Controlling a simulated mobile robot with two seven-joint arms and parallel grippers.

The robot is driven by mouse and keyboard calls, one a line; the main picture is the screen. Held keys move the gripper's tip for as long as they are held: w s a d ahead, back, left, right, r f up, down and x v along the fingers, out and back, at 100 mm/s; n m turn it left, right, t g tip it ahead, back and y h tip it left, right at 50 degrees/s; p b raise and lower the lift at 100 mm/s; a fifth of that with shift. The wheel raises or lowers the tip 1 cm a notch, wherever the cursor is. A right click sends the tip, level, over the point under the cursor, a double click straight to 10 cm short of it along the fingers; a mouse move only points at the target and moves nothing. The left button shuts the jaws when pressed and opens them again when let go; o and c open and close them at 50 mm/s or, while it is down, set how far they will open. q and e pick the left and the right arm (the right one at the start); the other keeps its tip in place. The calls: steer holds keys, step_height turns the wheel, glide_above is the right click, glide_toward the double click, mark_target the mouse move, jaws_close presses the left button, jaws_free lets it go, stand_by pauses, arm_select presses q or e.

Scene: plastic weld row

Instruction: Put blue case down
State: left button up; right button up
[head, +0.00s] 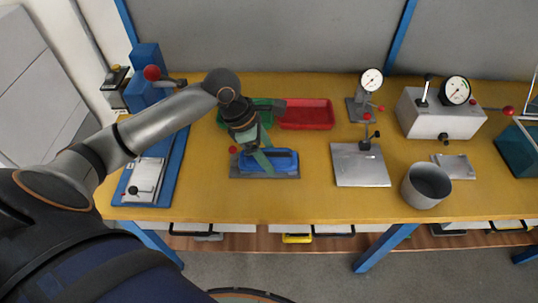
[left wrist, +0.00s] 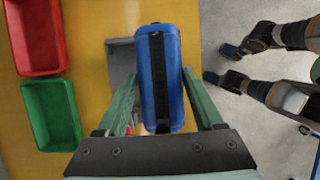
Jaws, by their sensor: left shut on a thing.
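The blue case (head: 283,160) is a long blue block with a dark strip along its top in the left wrist view (left wrist: 172,80). My left gripper (head: 262,156) points down over the bench, and its green fingers are on both sides of the case in the left wrist view (left wrist: 162,95), shut on it. In the head view the case is over a grey plate (head: 244,176) near the front of the yellow bench. I cannot tell whether it touches the plate. My right gripper is not seen.
A green bin (head: 262,104) and a red bin (head: 306,114) stand behind the case. To the right are a metal plate fixture (head: 360,172), a grey cup (head: 425,187) and a gauge box (head: 440,118). A blue fixture (head: 171,165) stands left. Bare bench (head: 315,195) lies in front.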

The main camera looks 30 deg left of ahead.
arm_select(q)
steer(key=w+a+f, duration=0.1)
steer(key=w+f, duration=0.1)
steer(key=w+a+f, duration=0.1)
steer(key=w+f, duration=0.1)
steer(key=w+a+f+b, duration=0.1)
steer(key=w+f, duration=0.1)
steer(key=f, duration=0.1)
steer(key=shift+w+a, duration=0.35)
steer(key=shift+a, duration=0.05)
steer(key=shift+f, duration=1.65)
steer(key=shift+f, duration=0.1)
steer(key=o, duration=1.4)
steer(key=shift+a, duration=0.1)
steer(key=p+v, duration=0.1)
steer(key=v, duration=1.1)
